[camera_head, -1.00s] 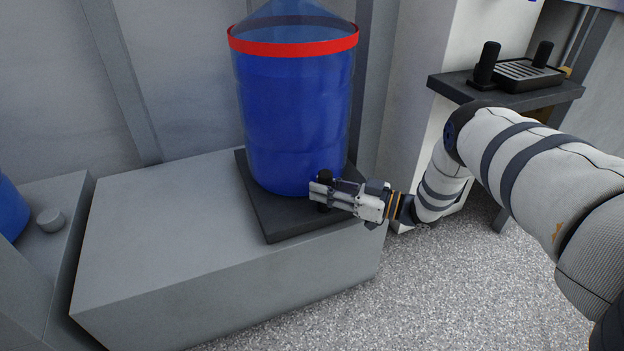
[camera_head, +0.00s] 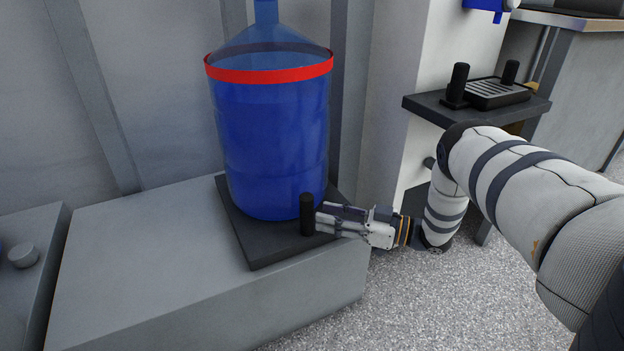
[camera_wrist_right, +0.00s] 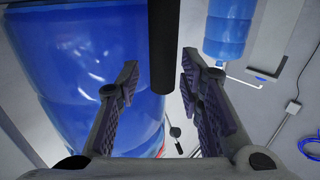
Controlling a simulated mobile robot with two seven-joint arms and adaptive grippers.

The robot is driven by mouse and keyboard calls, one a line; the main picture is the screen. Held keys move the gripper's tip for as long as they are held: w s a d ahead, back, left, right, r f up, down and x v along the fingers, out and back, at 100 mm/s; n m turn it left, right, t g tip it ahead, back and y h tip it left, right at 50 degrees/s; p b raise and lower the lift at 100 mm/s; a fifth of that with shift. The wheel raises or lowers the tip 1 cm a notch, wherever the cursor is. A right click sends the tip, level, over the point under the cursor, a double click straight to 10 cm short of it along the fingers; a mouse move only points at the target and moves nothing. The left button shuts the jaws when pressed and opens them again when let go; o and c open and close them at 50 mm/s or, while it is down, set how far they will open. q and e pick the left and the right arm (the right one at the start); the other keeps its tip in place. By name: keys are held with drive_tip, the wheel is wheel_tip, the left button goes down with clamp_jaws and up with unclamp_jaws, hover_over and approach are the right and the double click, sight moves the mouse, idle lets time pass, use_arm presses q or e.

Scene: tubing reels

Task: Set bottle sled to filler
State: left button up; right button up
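The bottle sled (camera_head: 262,251) is a dark flat plate on a grey block, with a black upright post handle (camera_head: 306,213) at its right front. A big blue bottle (camera_head: 268,140) with a red band stands upright on it. My right gripper (camera_head: 318,220) is just right of the handle. In the right wrist view the fingers (camera_wrist_right: 158,90) are spread apart, with the black handle (camera_wrist_right: 163,45) in line with the gap and nothing gripped. I cannot tell which thing is the filler. My left gripper is out of view.
The grey block (camera_head: 130,260) has bare top to the left of the sled. Another block with a grey knob (camera_head: 24,255) is at the far left. A dark shelf (camera_head: 420,106) with a black device (camera_head: 497,92) stands behind my right arm. Speckled floor (camera_head: 400,310) is clear in front.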

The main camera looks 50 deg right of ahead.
drive_tip(key=v, duration=0.6)
drive_tip(key=shift+s+d, duration=0.2)
drive_tip(key=shift+s, duration=0.2)
